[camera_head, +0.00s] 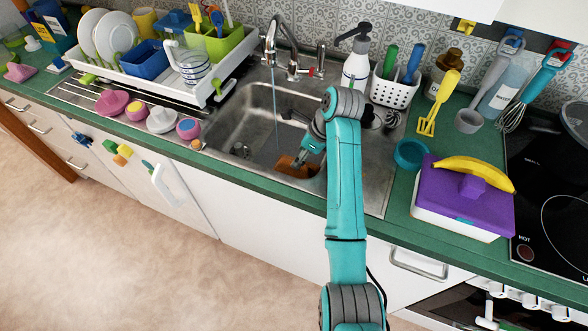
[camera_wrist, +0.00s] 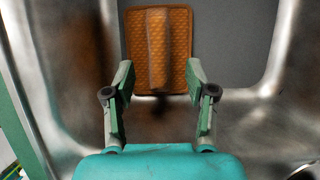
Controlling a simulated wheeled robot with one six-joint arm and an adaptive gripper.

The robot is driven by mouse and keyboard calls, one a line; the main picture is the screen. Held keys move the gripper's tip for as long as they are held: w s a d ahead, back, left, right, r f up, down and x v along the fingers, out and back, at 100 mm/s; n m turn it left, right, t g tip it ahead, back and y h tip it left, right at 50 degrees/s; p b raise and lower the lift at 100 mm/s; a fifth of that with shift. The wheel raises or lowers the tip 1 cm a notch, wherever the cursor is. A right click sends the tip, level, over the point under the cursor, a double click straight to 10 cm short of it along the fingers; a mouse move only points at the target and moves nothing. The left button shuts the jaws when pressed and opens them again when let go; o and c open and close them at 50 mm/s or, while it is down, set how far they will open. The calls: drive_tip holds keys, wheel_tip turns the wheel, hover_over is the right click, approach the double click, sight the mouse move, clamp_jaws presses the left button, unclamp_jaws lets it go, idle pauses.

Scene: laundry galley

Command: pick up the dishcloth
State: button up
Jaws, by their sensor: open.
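The dishcloth (camera_wrist: 178,50) is orange-brown with a quilted texture and a raised ridge along its middle. In the wrist view it lies in the metal sink, ahead of my fingertips. In the head view it shows as an orange patch (camera_head: 293,167) at the sink's near right, partly hidden by my arm. My gripper (camera_wrist: 160,85) is open and empty, its two fingers apart on either side of the cloth's lower end. It also shows in the head view (camera_head: 302,160), reaching down into the sink. I cannot tell whether the fingers touch the cloth.
The sink (camera_head: 235,117) has steep walls close around my gripper. Water runs from the faucet (camera_head: 283,50) into it. A dish rack (camera_head: 228,62) stands to the left. A purple-lidded box (camera_head: 440,200) with a banana (camera_head: 478,170) stands to the right.

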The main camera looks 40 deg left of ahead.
drive_tip(key=shift+x, duration=3.15)
drive_tip(key=shift+s+d+f, duration=0.1)
drive_tip(key=shift+f, duration=0.05)
drive_tip(key=shift+f, duration=0.1)
clamp_jaws()
